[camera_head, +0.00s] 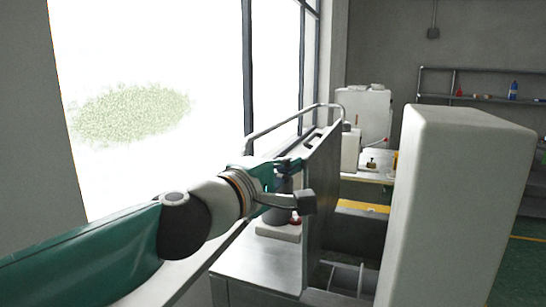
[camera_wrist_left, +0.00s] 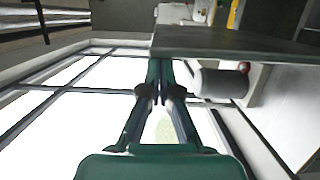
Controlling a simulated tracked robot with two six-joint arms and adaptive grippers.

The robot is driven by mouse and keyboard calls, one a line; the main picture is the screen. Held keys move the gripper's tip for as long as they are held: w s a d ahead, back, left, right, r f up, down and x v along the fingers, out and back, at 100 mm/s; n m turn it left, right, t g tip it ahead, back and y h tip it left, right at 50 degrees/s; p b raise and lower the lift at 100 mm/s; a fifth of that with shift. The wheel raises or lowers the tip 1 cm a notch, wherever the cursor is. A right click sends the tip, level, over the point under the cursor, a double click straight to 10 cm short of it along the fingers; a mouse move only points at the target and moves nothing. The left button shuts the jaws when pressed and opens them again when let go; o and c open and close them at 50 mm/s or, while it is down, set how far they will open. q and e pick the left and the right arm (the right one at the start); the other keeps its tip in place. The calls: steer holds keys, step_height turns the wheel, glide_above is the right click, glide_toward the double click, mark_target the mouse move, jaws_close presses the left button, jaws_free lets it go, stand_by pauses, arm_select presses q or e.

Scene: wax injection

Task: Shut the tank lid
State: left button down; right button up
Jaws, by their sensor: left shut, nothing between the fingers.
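The tank lid (camera_head: 322,195) is a dark grey panel standing upright, open, at the edge of the metal tank (camera_head: 255,267). In the left wrist view the lid (camera_wrist_left: 235,43) is a dark slab across the top. My left gripper (camera_head: 298,163) is shut and empty, on the window side of the lid near its upper part. In the left wrist view the closed fingertips (camera_wrist_left: 160,66) lie close to the lid's edge; I cannot tell whether they touch. My right gripper is not in view.
A dark cylinder (camera_head: 280,212) with a red end stands below my left gripper. A metal rail (camera_head: 285,124) runs behind. A large pale box-like block (camera_head: 460,200) stands at right, near the tank's opening. A bench with white containers (camera_head: 364,115) is farther back.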

arm_select(q)
steer(key=s+d+m+p, duration=0.2)
steer(key=d+p, duration=0.3)
steer(key=d, duration=0.3)
steer(key=shift+s+f+m+y, duration=0.3)
steer(key=shift+f+m+y, duration=0.1)
steer(key=shift+m, duration=0.2)
steer(key=shift+a+r, duration=0.1)
steer(key=shift+r, duration=0.05)
